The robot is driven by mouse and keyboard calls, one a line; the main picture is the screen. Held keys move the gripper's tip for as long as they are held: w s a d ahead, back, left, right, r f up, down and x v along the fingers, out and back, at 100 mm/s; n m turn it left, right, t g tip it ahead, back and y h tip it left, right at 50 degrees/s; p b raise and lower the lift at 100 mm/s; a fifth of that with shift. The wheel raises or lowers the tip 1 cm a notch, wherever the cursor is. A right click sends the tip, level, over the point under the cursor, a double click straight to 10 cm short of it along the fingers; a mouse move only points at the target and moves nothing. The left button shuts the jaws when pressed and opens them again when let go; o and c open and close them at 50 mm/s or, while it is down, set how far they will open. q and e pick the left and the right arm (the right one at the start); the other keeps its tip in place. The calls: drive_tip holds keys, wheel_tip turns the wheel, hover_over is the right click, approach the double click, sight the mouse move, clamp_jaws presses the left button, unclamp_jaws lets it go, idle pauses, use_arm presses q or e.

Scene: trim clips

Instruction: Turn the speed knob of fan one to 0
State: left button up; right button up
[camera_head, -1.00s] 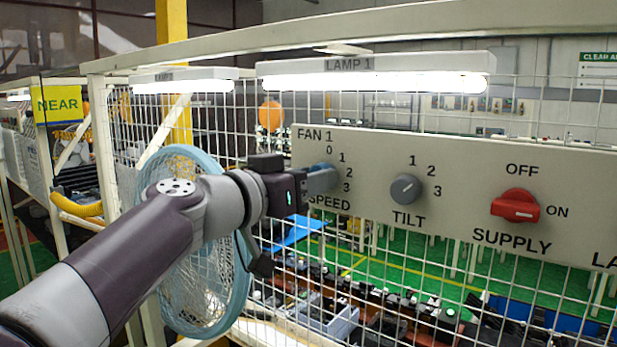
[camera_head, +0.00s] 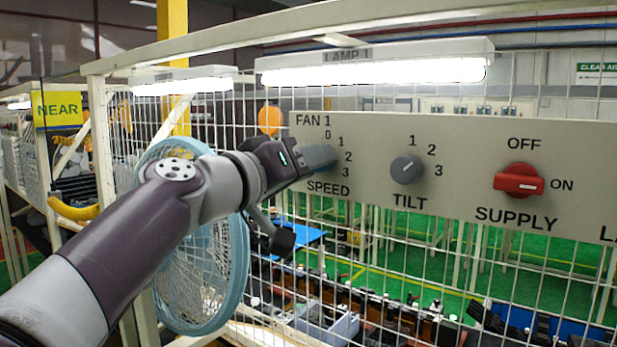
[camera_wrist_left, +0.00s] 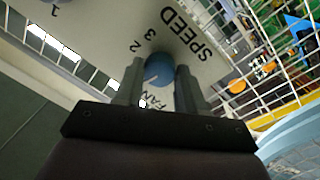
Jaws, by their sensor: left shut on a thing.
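The speed knob (camera_wrist_left: 159,70) of fan one shows in the left wrist view as a round blue-grey knob between my fingers. Its pointer and setting cannot be told, as my gripper covers it. My left gripper (camera_head: 322,158) is shut on this knob, at the left end of the grey panel (camera_head: 460,150). It also shows in the left wrist view (camera_wrist_left: 160,80). The labels FAN 1, 0, 1, 2, 3 and SPEED are readable around it. My right gripper is not in view.
The tilt knob (camera_head: 407,169) and the red supply switch (camera_head: 518,180) sit to the right on the same panel. A blue round fan (camera_head: 235,275) stands behind my left arm. Wire mesh (camera_head: 400,270) backs the panel, and a lit lamp (camera_head: 370,72) hangs above.

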use_arm(q)
drive_tip(key=shift+n+b, duration=0.45)
drive_tip(key=shift+n, duration=0.85)
drive_tip(key=shift+r, duration=0.1)
drive_tip(key=o, duration=1)
drive_tip(key=shift+o, duration=0.2)
drive_tip(key=b+v, duration=0.7)
drive_tip(key=v, duration=0.5)
drive_tip(key=shift+s+a+f, duration=0.2)
drive_tip(key=shift+s+f, duration=0.1)
